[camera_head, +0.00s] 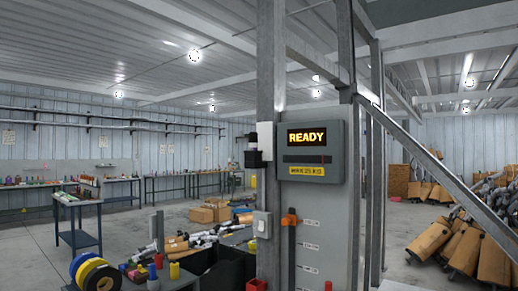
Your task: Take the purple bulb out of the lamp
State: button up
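I make out no purple bulb in the head view. Round ceiling lights (194,56) glow overhead, and none of them looks purple. A black fixture (255,152) is fixed to a steel post beside a white box (265,141); I cannot tell whether it is a lamp. My gripper is not in view.
A grey cabinet with a lit "READY" display (307,137) stands close in front. A diagonal steel beam (440,177) crosses the right side. Cluttered benches (78,200) line the left. Cardboard-wrapped mufflers (465,245) are piled right. Open floor (150,240) lies at left centre.

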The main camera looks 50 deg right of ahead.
aim_at(254, 136)
jog(key=z, duration=0.65)
jog(key=i, duration=0.7)
jog(key=z, duration=0.85)
